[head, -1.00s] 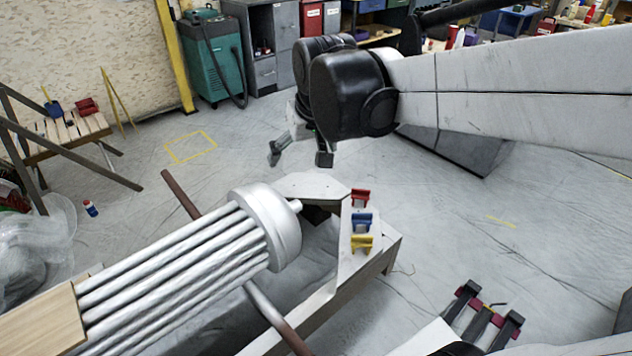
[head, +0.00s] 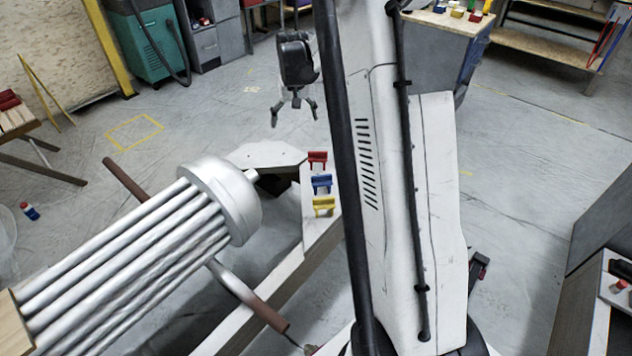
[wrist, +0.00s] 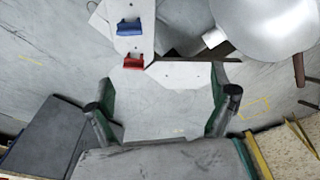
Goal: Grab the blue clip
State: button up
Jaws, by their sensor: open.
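The blue clip (head: 321,184) stands on a narrow white bench (head: 308,232), between the red clip (head: 317,160) and the yellow clip (head: 324,205). In the wrist view the blue clip (wrist: 130,28) is at the top, with the red clip (wrist: 133,62) just below it. The yellow clip is out of the wrist view. My gripper (head: 294,115) hangs open and empty above the floor, beyond the bench's far end, its fingers pointing down. In the wrist view its two fingers (wrist: 163,109) are spread wide, apart from the clips.
A large silver tube bundle (head: 222,195) lies left of the clips, its rounded end close to the bench. A brown bar (head: 127,180) passes beneath it. Cabinets (head: 217,40) and a green machine (head: 150,40) stand at the back. The floor behind the bench is mostly clear.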

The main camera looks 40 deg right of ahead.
jog(key=m+g+b, duration=0.1)
jog(key=g+b, duration=0.1)
jog(key=b, duration=0.1)
send_over(322, 175)
notch_tip(322, 175, down, 21)
jog(key=shift+y, duration=0.4)
notch_tip(322, 175, down, 8)
jog(key=shift+r+b, duration=0.15)
jog(key=shift+b, duration=0.9)
jog(key=shift+f+b, duration=1.5)
jog(key=shift+f, duration=1.7)
jog(key=shift+r, duration=0.1)
jog(key=c, duration=1.3)
